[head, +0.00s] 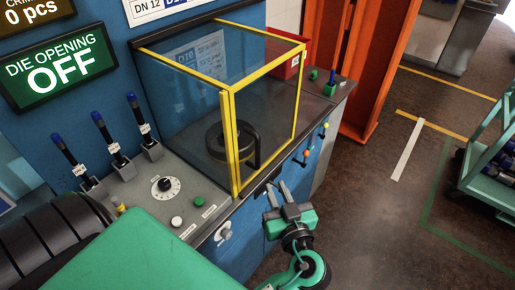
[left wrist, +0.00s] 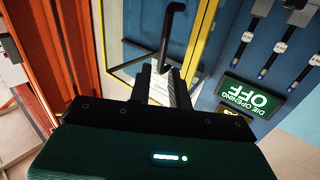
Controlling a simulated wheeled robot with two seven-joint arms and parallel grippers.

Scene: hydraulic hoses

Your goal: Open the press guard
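The press guard (head: 233,140) is a clear box with a yellow frame on the press bench, and it looks closed. A black bar handle (head: 256,152) stands at its front face, and a dark ring-shaped part shows through the panes. My left gripper (head: 278,188) is in front of and below the guard, its two fingers apart with nothing held. In the left wrist view the fingers (left wrist: 160,80) point toward the lower end of the black handle (left wrist: 172,28), with the yellow frame (left wrist: 197,45) behind. I cannot tell any contact there. My right gripper is not in view.
A green sign (head: 60,68) reads "DIE OPENING OFF". Blue-topped tools (head: 105,135) stand left of the guard, near a dial (head: 164,185) and buttons. A red bin (head: 284,56) and an orange post (head: 378,70) stand behind. A green cart (head: 490,165) is far right; floor between is clear.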

